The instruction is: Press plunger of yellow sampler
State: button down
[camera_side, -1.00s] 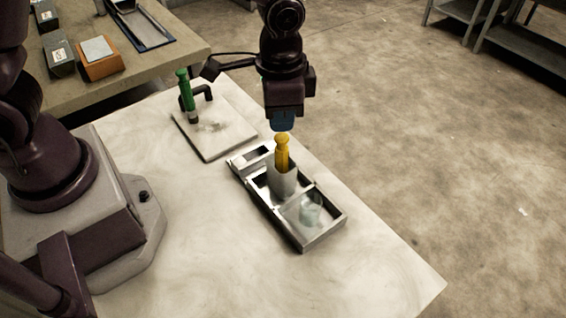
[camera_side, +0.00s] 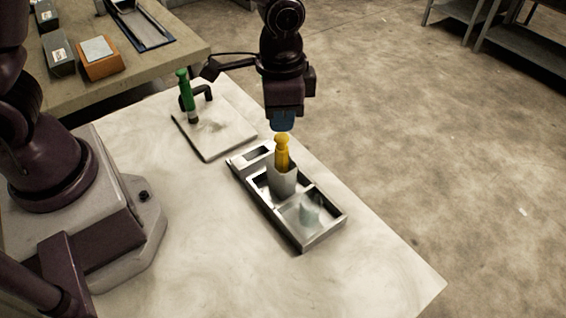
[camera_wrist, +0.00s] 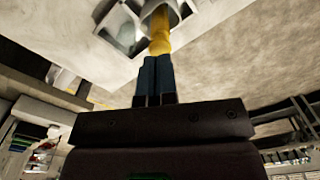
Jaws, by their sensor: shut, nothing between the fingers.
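The yellow sampler (camera_side: 282,154) stands upright in a grey cylindrical holder (camera_side: 282,183) in the middle of a metal tray (camera_side: 324,236). Its knobbed top points up. My gripper (camera_side: 282,126) is shut and empty, with its blue fingers just above the sampler's top. In the wrist view the shut blue fingers (camera_wrist: 153,66) point at the yellow sampler (camera_wrist: 160,30), and their tips overlap its near end. I cannot tell whether they touch it. The sampler's lower part is hidden inside the holder.
A green sampler (camera_side: 186,96) stands at a black bracket (camera_side: 205,93) on a pale board (camera_side: 213,127) to the left. A clear cup-like object (camera_side: 309,208) is in the tray's front compartment. The white table (camera_side: 200,250) is clear in front. A bench with boxes stands at back left.

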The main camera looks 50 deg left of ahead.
aim_at(281, 137)
jog(key=shift+f, duration=0.15)
jog(key=shift+f, duration=0.8)
jog(key=shift+f, duration=0.8)
dwell(0.5)
jog(key=shift+r, duration=3.65)
jog(key=shift+s+f, duration=0.15)
jog(key=shift+s, duration=0.1)
jog(key=s+a+r+n+t, duration=0.5)
jog(key=s+a+r+n, duration=0.1)
jog(key=s+a+r, duration=0.5)
notch_tip(281, 137, up, 3)
jog(key=shift+s+a+r+t, duration=0.15)
jog(key=shift+s+a+t, duration=0.15)
jog(key=shift+s, duration=0.85)
